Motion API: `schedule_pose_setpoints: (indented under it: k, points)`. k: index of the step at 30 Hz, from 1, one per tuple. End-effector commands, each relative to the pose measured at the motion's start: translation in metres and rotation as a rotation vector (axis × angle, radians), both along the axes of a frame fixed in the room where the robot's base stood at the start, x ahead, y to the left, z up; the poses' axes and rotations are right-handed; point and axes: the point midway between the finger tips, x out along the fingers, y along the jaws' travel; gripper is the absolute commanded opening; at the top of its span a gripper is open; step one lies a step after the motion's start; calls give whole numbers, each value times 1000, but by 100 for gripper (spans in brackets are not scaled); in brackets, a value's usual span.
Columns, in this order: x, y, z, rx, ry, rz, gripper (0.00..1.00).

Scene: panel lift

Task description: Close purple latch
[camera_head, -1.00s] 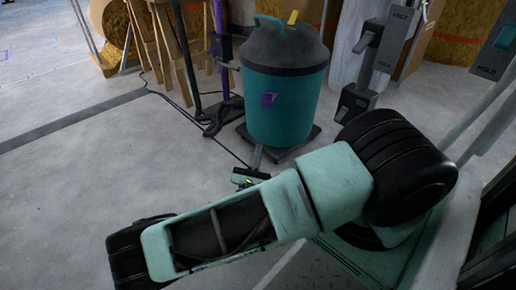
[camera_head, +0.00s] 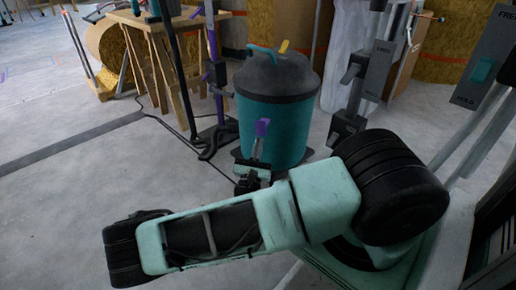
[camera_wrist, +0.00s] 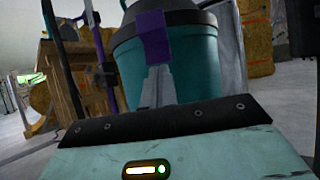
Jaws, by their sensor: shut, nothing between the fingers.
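The purple latch (camera_head: 262,127) is on the front of a teal drum (camera_head: 290,128) with a dark grey lid (camera_head: 280,74). My gripper (camera_head: 258,146) is shut and empty. Its grey fingers (camera_wrist: 156,86) point up at the lower end of the latch. The fingertips overlap the latch's lower edge in the wrist view; I cannot tell whether they touch it.
A purple pole (camera_head: 215,70) on a dark stand is left of the drum, with a black hose at its foot. A wooden workbench (camera_head: 160,40) is behind it. Grey lever boxes (camera_head: 378,70) stand to the right. The floor (camera_head: 70,190) at left is clear.

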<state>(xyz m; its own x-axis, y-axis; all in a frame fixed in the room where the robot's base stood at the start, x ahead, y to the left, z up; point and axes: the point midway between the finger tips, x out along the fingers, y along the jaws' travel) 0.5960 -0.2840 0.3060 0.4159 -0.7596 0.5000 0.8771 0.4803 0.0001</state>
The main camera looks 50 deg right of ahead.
Motion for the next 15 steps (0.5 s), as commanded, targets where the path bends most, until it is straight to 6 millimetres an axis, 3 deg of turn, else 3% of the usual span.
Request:
schedule_pose_setpoints:
  k: [15]
  points:
    - [-1,2,7,44,24,1,0]
